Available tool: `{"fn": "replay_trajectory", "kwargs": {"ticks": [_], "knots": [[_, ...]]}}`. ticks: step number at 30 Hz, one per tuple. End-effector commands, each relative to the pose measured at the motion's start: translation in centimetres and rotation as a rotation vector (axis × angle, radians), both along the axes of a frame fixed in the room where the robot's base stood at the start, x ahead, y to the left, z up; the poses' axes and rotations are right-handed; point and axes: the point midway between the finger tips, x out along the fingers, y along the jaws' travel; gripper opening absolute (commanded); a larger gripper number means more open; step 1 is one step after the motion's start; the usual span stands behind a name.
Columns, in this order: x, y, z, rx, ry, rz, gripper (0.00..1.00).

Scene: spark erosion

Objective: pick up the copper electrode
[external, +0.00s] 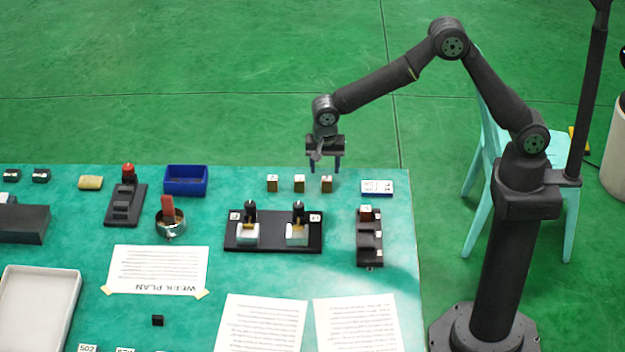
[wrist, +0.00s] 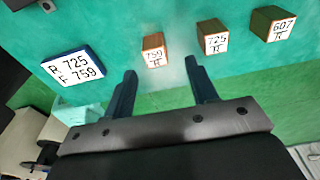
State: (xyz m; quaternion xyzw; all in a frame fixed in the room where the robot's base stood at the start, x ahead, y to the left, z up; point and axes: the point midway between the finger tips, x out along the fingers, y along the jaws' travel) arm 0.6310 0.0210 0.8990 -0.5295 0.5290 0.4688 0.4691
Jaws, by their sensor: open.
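Three small upright blocks with white labelled tops stand in a row near the table's far edge. In the wrist view, one reads 759 (wrist: 154,50) and is orange-brown, one reads 725 (wrist: 212,40) and is brown, and one reads 607 (wrist: 272,24) and looks more olive. In the external view they are the right block (external: 326,185), middle block (external: 299,185) and left block (external: 272,186). The pictures do not name one as the copper electrode. My gripper (external: 325,168) is open and empty above the far edge, near the right block; its fingers (wrist: 160,75) also show in the wrist view.
A blue-edged card (wrist: 75,67) reads R 725, F 759; it lies right of the blocks in the external view (external: 377,187). A black two-station fixture (external: 273,244), a black rack (external: 376,253) and a blue bin (external: 186,181) stand nearby.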

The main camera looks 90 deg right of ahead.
Motion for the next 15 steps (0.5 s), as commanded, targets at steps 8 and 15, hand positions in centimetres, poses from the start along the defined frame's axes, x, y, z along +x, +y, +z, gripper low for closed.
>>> {"fn": "replay_trajectory", "kwargs": {"ticks": [8, 15], "knots": [[-0.7, -0.3, -3.9, 0.0, 0.004, -0.001, 0.53], [-0.6, -0.4, -5.1, 0.0, 0.001, -0.001, 0.53]]}}
